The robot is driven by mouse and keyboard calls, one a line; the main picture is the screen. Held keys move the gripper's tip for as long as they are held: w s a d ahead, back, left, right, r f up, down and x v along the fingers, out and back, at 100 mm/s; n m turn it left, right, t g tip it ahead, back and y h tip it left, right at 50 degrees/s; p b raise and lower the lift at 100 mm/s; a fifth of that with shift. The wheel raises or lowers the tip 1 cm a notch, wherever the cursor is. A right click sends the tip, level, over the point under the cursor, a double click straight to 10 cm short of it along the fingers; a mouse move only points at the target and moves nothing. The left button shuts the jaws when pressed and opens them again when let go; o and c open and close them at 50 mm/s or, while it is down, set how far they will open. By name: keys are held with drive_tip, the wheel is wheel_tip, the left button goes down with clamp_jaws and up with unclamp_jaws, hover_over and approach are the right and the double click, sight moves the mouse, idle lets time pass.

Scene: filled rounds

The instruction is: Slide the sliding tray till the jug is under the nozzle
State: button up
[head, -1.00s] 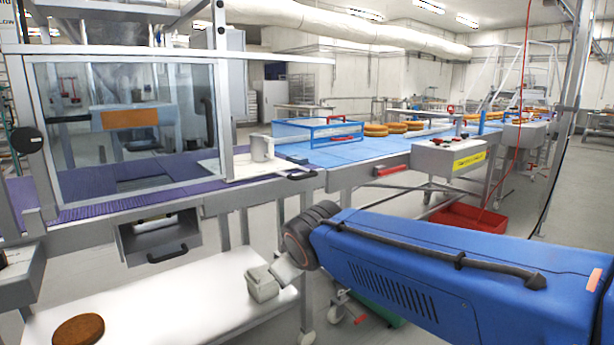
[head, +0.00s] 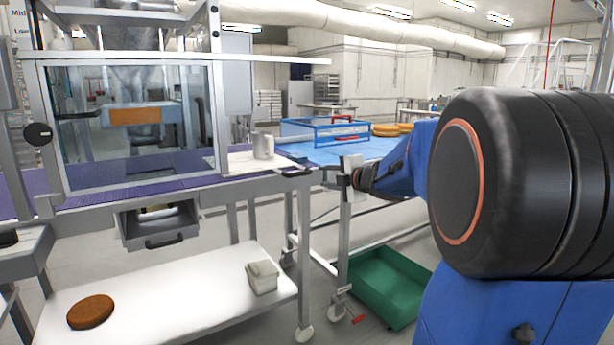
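The grey jug (head: 263,146) stands upright on the pale sliding tray (head: 236,168), just right of the clear guard of the filling machine. The tray has a dark handle (head: 296,172) at its right front end. I cannot pick out the nozzle for sure behind the guard. My gripper (head: 346,175) is right of the handle in the picture, at about its height, and looks apart from it. It is small and seen side-on, so its finger gap does not show.
A blue-framed box (head: 325,132) stands on the blue belt behind. Below are a white shelf with a brown round (head: 91,312) and a small container (head: 262,277). A green crate (head: 388,286) lies on the floor. The clear guard (head: 135,120) stands left of the jug.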

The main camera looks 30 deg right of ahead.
sight(301, 174)
drive_tip(key=x, duration=1.7)
drive_tip(key=shift+w, duration=0.15)
clamp_jaws()
